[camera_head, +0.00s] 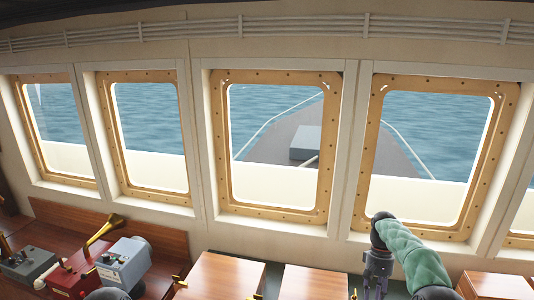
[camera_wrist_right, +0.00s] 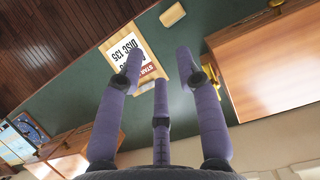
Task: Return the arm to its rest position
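My right arm (camera_head: 413,254), in a green sleeve, comes in at the lower right of the head view and bends downward. My right gripper (camera_head: 377,277) hangs at its end, partly cut off by the bottom edge. In the right wrist view the gripper (camera_wrist_right: 161,68) has its three purple-grey fingers spread, with nothing between them. My left gripper does not show in the head view.
Wooden boxes (camera_head: 220,277) line the console. Windows (camera_head: 275,145) face the sea.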

